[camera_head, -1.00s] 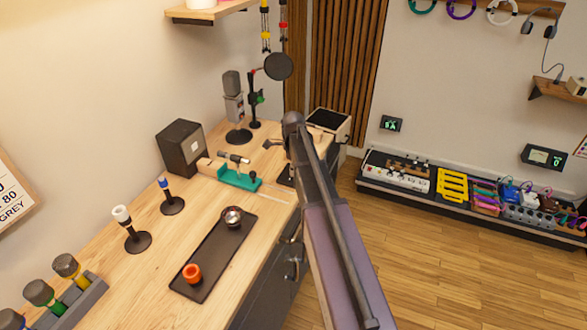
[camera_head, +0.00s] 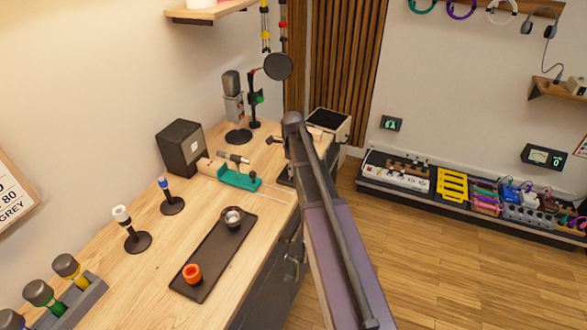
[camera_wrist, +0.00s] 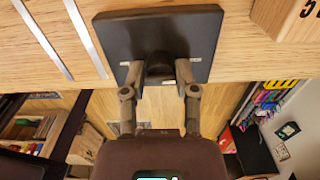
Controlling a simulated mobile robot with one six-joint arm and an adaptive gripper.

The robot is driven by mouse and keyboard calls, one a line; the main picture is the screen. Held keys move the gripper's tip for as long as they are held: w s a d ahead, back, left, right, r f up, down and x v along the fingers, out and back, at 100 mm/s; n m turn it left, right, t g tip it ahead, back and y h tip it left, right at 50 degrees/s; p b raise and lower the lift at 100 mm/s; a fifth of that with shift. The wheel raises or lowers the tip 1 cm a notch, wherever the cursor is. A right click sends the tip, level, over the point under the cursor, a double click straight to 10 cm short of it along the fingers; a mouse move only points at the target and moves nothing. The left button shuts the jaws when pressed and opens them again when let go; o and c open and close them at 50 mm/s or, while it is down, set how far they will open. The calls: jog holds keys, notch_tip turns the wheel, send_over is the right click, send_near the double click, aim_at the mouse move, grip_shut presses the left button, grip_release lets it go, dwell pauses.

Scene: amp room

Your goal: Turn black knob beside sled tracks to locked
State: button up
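A square black plate (camera_wrist: 112,38) lies on the wooden bench top in the wrist view, with a dark knob (camera_wrist: 160,70) near its front edge. My gripper (camera_wrist: 160,78) has one finger on each side of the knob. I cannot tell whether the fingertips touch it. Two parallel silver tracks (camera_wrist: 83,38) lie left of the plate. In the camera_head view the tracks (camera_head: 272,193) show beside my arm. The plate (camera_head: 284,176) shows there only as a dark sliver, and my arm hides the knob and my gripper.
A teal fixture (camera_head: 240,179) stands left of the tracks. A wooden block (camera_wrist: 288,18) is right of the plate. The floor (camera_head: 450,275) right of the bench is clear.

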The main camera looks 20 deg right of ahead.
jog(key=o, duration=0.3)
jog(key=shift+n, duration=0.4)
